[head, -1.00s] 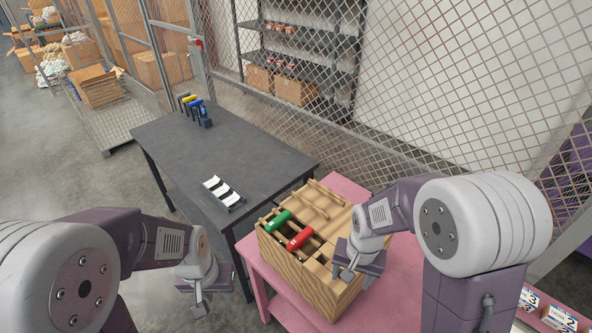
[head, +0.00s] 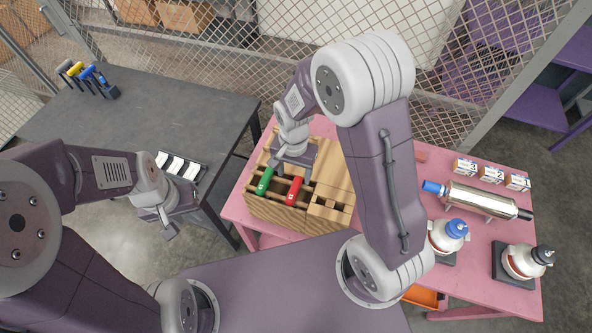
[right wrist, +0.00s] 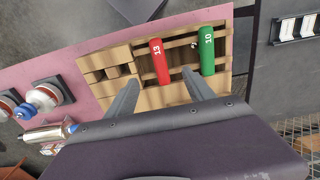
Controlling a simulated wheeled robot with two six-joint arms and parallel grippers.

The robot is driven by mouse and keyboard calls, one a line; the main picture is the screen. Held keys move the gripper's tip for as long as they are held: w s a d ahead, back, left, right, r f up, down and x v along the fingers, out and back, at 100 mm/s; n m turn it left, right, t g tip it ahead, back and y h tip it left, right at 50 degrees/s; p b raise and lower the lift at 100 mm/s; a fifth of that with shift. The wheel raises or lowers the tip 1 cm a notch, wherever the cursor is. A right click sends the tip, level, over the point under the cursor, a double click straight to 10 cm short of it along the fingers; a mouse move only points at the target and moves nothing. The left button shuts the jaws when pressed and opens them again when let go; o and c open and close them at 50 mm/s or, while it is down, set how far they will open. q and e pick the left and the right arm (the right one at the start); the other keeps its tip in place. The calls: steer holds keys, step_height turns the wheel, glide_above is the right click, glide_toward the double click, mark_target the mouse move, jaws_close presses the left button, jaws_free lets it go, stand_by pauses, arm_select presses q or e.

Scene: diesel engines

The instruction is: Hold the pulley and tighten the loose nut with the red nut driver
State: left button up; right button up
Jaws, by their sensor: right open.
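The red nut driver (head: 294,190), its handle marked 13 in the right wrist view (right wrist: 157,61), lies in a slotted wooden box (head: 272,214). A green driver (head: 264,181), marked 10 in the right wrist view, lies beside it. My right gripper (head: 292,153) is above the box's far part, open and empty; its spread fingers (right wrist: 160,97) point toward the red and green handles, apart from them. My left gripper (head: 165,225) hangs left of the box, away from it; its jaw gap is unclear. I cannot make out a pulley or loose nut for certain.
A pink table (head: 478,272) carries the box, a metal cylinder (head: 480,200), two white-and-red units with blue (head: 455,228) and black (head: 543,254) tops, and small numbered boxes (head: 491,174). A dark table (head: 185,105) at left holds a white-slotted rack (head: 180,166) and several coloured-handled tools (head: 88,75).

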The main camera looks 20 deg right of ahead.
mark_target(294, 189)
steer(key=f, duration=0.1)
steer(key=f+b, duration=0.1)
steer(key=a+f, duration=0.1)
steer(key=shift+w+b, duration=0.3)
steer(key=shift+b, duration=0.1)
steer(key=f+b, duration=0.1)
steer(key=s+d+f+b, duration=0.1)
steer(key=shift+d+f, duration=0.15)
steer(key=shift+f, duration=0.25)
steer(key=f+b, duration=0.1)
steer(key=f, duration=0.1)
steer(key=b, duration=0.1)
steer(key=shift+w+a+f+b, duration=0.25)
steer(key=shift+f+b, duration=0.05)
steer(key=shift+f, duration=0.1)
steer(key=shift+w+a+f, duration=0.1)
steer(key=shift+f, duration=0.25)
steer(key=shift+s+d+r, duration=0.1)
steer(key=shift+s+d, duration=0.1)
steer(key=shift+d, duration=0.05)
arm_select(q)
step_height(294, 189, down, 7)
